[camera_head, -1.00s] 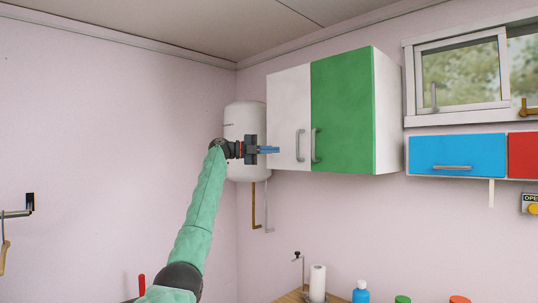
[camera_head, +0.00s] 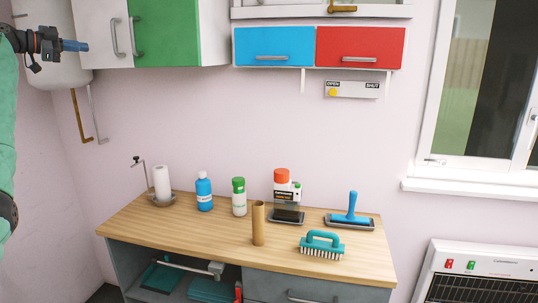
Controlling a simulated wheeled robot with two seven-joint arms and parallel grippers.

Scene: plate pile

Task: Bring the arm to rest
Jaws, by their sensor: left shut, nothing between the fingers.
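My left gripper (camera_head: 76,45) shows at the upper left of the head view, at the end of my green-sleeved left arm. Its blue fingers are shut with nothing between them and point right. It is in the air in front of the white water heater (camera_head: 52,72) and just left of the white cupboard door (camera_head: 100,35). I cannot tell how far it is from either. My right gripper is not in view.
A wooden counter (camera_head: 190,240) carries a paper roll (camera_head: 162,183), bottles, a cardboard tube (camera_head: 258,224), a teal brush (camera_head: 322,246) and a blue-handled tool (camera_head: 350,212). Blue (camera_head: 274,47) and red (camera_head: 360,47) cabinets hang above. A heater (camera_head: 480,272) stands at right.

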